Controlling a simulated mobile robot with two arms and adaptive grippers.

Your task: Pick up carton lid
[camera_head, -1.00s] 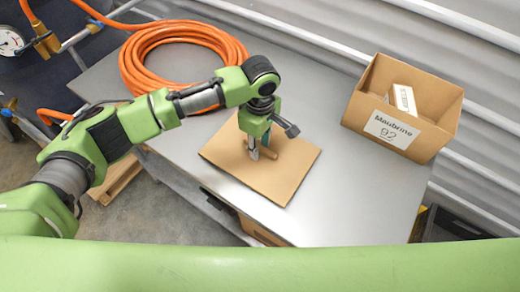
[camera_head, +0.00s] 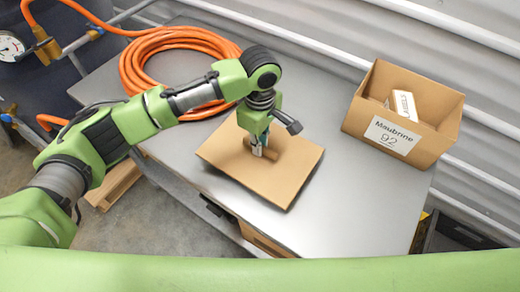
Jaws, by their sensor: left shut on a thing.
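The carton lid (camera_head: 287,178) is a flat brown cardboard panel over the grey table, with a raised grip piece near its middle. My left gripper (camera_head: 259,152) points down at the lid's middle and is shut on that grip piece. The lid's front edge casts a shadow on the table; how far it is lifted is hard to tell. The fingertips are partly hidden by the gripper body. My right gripper is not in view.
An open carton (camera_head: 405,115) labelled "Maubrine 92" stands at the table's right, with a white box (camera_head: 404,104) in it. A coiled orange hose (camera_head: 140,72) lies at the back left. Bare grey table (camera_head: 345,205) lies between lid and carton.

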